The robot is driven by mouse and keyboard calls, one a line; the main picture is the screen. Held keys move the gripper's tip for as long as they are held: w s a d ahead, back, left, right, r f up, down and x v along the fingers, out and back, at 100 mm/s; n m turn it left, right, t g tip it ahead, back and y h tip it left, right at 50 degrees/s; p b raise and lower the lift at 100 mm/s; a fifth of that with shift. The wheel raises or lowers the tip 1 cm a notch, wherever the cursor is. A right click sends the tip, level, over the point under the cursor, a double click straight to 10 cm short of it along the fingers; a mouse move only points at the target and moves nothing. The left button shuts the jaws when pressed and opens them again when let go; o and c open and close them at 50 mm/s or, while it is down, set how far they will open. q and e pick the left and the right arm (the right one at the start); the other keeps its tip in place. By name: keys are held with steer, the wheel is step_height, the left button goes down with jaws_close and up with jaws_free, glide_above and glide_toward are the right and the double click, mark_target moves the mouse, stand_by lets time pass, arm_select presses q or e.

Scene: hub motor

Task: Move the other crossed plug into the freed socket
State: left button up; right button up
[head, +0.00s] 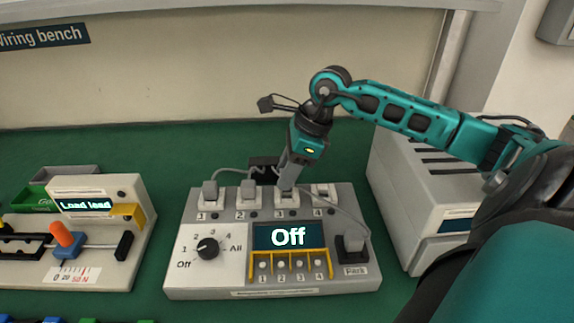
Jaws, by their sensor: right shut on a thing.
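The grey socket box (190,285) has a row of sockets numbered 1 to 4. Grey plugs stand in socket 1 (210,193) and socket 2 (248,192). My right gripper (287,186) points down at socket 3 (287,201), shut on a plug that its fingers mostly hide. I cannot tell how deep that plug sits. Socket 4 (324,197) looks empty. A plug (353,240) sits at the Park place at the right. The dial (207,248) points towards Off, and the display (288,237) reads "Off". My left gripper is out of view.
Grey cords run behind the sockets near a dark block (263,168), and one runs to the Park place. A "Load lead" fixture (70,245) stands at the left. A grey slotted cabinet (415,200) stands close at the right.

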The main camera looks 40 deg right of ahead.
steer(key=shift+f, duration=0.1)
stand_by(0.5)
steer(key=shift+f+b, duration=0.2)
steer(key=shift+b, duration=0.15)
stand_by(0.6)
steer(key=shift+f+b, duration=1.1)
steer(key=shift+b, duration=0.05)
steer(key=o, duration=1.1)
